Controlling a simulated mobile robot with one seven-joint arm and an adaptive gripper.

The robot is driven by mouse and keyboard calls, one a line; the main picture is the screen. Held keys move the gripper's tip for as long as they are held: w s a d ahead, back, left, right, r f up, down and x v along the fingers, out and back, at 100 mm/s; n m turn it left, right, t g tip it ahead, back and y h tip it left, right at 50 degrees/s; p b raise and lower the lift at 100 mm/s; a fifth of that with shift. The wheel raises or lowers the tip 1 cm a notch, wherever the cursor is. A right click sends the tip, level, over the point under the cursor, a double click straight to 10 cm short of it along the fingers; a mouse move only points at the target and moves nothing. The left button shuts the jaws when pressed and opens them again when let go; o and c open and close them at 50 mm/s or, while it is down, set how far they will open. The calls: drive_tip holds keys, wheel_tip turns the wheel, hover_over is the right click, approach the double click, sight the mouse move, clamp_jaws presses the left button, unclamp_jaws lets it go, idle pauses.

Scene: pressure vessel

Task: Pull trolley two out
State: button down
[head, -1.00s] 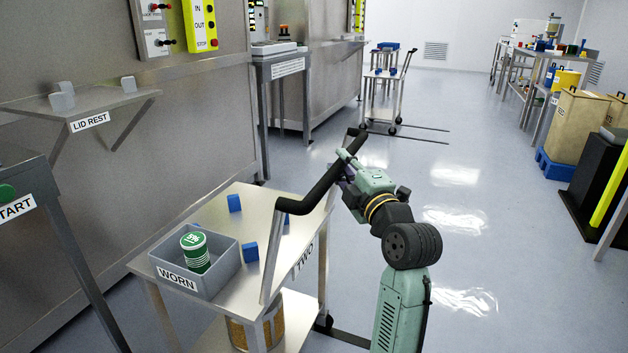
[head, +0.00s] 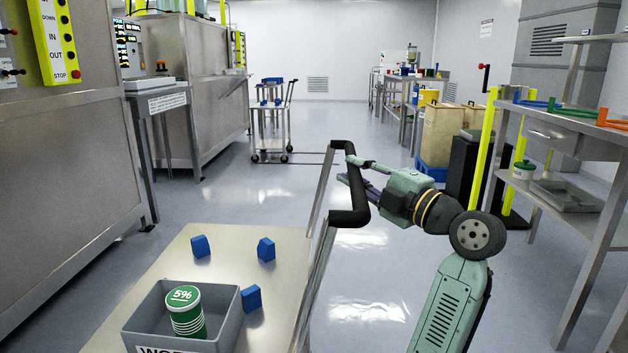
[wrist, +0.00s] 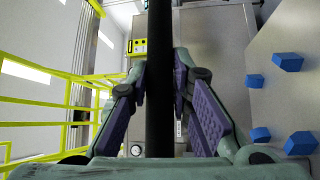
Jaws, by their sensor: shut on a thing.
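Trolley two (head: 205,262) is a steel trolley at the bottom of the head view, with a black push handle (head: 347,217) on upright steel posts. My gripper (head: 352,180) is shut on the black handle, at its upper middle part. In the wrist view the black bar (wrist: 159,110) runs between the two purple-padded fingers (wrist: 159,95). On the trolley top stand a grey bin (head: 225,310) marked WORN, partly cut off, holding a green-and-white 5% tub (head: 187,312), and several blue blocks (head: 201,246). The trolley's lower part and its label are out of view.
Steel vessels (head: 50,170) and a side table (head: 165,100) stand at left. Another trolley (head: 270,135) stands further back. At right are a yellow post (head: 484,150), tan bins (head: 440,132) and a steel bench (head: 560,130). The floor (head: 250,195) in the middle is clear.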

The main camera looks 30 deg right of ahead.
drive_tip(key=s+d, duration=0.4)
drive_tip(key=d, duration=0.3)
drive_tip(key=shift+s+d+r+b, duration=0.15)
drive_tip(key=shift+s+r+b, duration=0.05)
drive_tip(key=shift+s+b, duration=0.15)
drive_tip(key=c, duration=1.4)
unclamp_jaws()
drive_tip(key=shift+f, duration=0.1)
drive_tip(key=shift+c, duration=0.2)
drive_tip(key=v, duration=1.2)
